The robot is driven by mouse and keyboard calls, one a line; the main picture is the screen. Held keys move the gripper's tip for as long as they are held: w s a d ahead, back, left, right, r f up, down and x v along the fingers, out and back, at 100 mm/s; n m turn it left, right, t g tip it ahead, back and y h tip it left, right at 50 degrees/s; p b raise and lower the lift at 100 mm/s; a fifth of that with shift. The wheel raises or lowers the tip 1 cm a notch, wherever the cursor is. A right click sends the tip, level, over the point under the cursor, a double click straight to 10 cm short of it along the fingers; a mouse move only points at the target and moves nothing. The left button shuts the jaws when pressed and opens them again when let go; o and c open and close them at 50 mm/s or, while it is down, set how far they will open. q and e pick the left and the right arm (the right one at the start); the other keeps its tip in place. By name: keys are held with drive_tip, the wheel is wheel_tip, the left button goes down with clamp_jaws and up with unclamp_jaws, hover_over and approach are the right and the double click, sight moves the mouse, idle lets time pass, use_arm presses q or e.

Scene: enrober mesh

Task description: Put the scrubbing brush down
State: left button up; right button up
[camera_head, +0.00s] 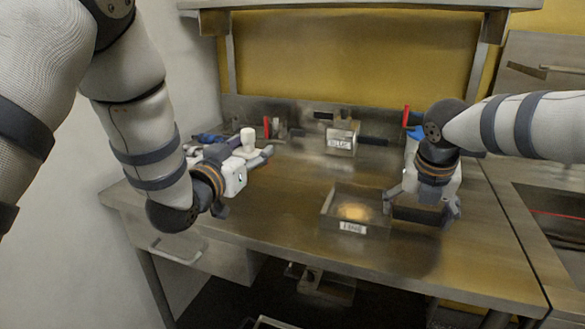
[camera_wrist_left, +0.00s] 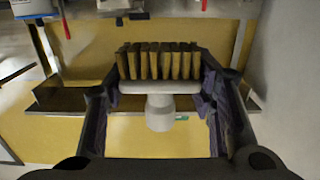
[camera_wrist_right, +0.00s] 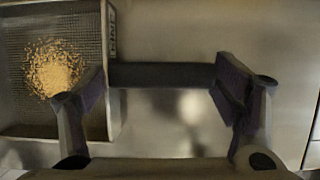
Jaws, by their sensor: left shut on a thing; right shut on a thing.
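The scrubbing brush has a pale round knob (camera_head: 248,139) that points up in the head view. In the left wrist view its pale head (camera_wrist_left: 160,87) and brown bristle tufts (camera_wrist_left: 160,60) show between the fingers. My left gripper (camera_head: 250,158) is shut on the brush over the left part of the table. The bristles are hidden in the head view, so I cannot tell whether they touch the table. My right gripper (camera_wrist_right: 162,82) is shut on a dark bar (camera_wrist_right: 162,75) beside a mesh tray; I cannot tell whether the bar belongs to the tray.
The mesh tray (camera_wrist_right: 108,110) holds yellow crumbs (camera_wrist_right: 53,68) and stands on the steel table (camera_head: 290,215). A small labelled metal box (camera_head: 341,141) stands at the back. A red-handled thing (camera_head: 267,127) is behind the brush. The table between the brush and tray is clear.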

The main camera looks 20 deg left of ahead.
sight(253, 207)
use_arm(q)
wheel_tip(253, 207, down, 10)
drive_tip(key=shift+f, duration=0.1)
drive_tip(key=o, duration=1.3)
drive_tip(key=shift+f, duration=0.1)
